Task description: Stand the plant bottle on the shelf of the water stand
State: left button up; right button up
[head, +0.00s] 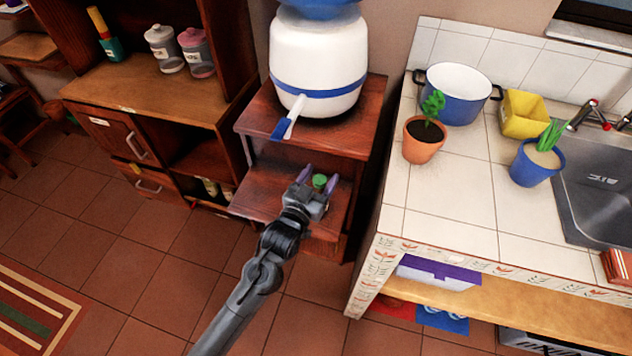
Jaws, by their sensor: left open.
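The water stand (378,105) is a reddish wooden unit with a white and blue water dispenser on top and a lower shelf (262,190) under it. My left gripper (319,178) is over the lower shelf, its two purple-tipped fingers spread apart. A small green round top (319,182), apparently of the plant bottle, shows between the fingers at the shelf. The rest of it is hidden by the gripper, so I cannot tell whether it touches the fingers or how it stands. My right gripper is not in view.
The dispenser (318,60) with its tap (290,120) overhangs the shelf. A tiled counter (450,225) at right holds a potted plant (424,140), a blue pot (458,95) and another plant (537,162). A wooden cabinet (140,95) stands at left. The shelf's left part is clear.

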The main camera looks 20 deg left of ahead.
pick_arm(q)
jog(key=shift+s+r, duration=0.15)
jog(key=shift+s, duration=0.25)
jog(key=s+a+f+g+p, duration=0.1)
jog(key=s+f+g, duration=0.2)
jog(key=s, duration=0.8)
jog(key=s+a+f+g+p, duration=0.1)
jog(key=s+f+g, duration=0.2)
jog(key=s+g, duration=0.3)
jog(key=s+a+f+m+g+y, duration=0.1)
jog(key=s+g, duration=0.4)
jog(key=s, duration=1.1)
notch_tip(320, 180, down, 2)
jog(key=shift+a+f+p, duration=0.15)
jog(key=shift+a+p, duration=0.25)
jog(key=shift+a, duration=0.1)
notch_tip(320, 180, up, 44)
jog(key=p, duration=4.4)
jog(key=shift+r, duration=0.2)
